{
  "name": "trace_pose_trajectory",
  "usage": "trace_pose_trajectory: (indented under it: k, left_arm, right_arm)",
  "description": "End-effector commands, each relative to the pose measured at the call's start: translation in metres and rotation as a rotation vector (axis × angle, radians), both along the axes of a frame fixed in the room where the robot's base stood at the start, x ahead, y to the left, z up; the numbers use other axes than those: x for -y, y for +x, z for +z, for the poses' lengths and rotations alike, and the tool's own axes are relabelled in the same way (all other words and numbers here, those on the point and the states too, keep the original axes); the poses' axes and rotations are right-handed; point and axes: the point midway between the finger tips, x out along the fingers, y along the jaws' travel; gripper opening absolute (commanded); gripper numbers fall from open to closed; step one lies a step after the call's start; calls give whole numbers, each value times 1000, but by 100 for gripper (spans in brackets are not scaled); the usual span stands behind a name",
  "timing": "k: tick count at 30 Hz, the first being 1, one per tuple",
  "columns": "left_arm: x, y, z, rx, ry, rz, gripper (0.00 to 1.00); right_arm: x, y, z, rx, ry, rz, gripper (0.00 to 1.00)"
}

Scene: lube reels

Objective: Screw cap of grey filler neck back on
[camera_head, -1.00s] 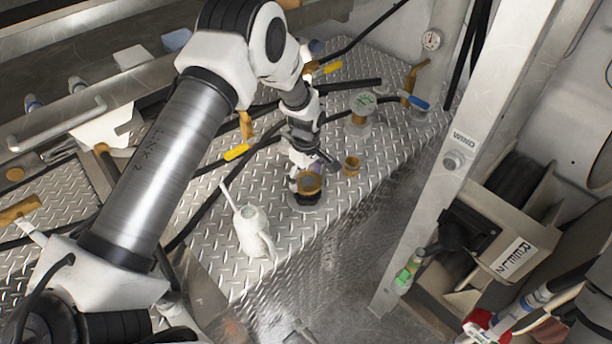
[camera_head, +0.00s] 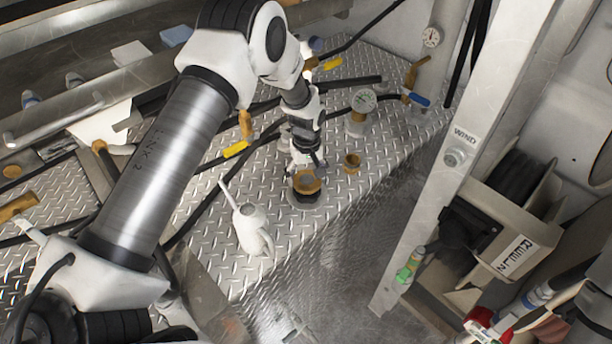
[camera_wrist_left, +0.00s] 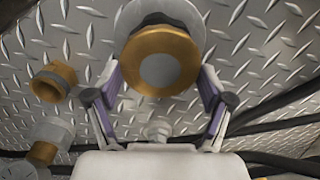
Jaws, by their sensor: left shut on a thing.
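The brass cap (camera_head: 307,182) is at the grey filler neck (camera_head: 304,203), which stands on the tread-plate deck. My left gripper (camera_head: 306,168) is shut on the cap, coming from behind and above it. In the left wrist view, the cap (camera_wrist_left: 160,62) lies between the two fingers. The grey neck (camera_wrist_left: 165,12) shows just beyond it, with a dark area between them. I cannot tell from these frames whether the cap touches the neck or how far its thread is engaged. My right gripper is not in view.
An open brass fitting (camera_head: 352,163) stands close to the right of the neck. A gauge-topped fitting (camera_head: 363,101) is behind it. A white oil can (camera_head: 250,228) stands front left. Black hoses (camera_head: 205,203) cross the deck. A metal post (camera_head: 440,180) rises to the right.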

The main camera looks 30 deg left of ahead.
Motion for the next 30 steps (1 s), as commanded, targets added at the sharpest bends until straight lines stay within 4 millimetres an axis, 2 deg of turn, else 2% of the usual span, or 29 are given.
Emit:
trace_pose_trajectory:
  k: [7, 15, 24, 30]
  left_arm:
    - [0, 0, 0, 1, 0, -27, 42]
    - [2, 2, 0, 2, 0, -430, 42]
    - [2, 2, 0, 2, 0, -476, 42]
    - [4, 2, -1, 2, 1, -806, 42]
  right_arm:
    - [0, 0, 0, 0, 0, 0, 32]
    - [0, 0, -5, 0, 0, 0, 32]
    - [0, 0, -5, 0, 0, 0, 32]
    - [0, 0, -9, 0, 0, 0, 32]
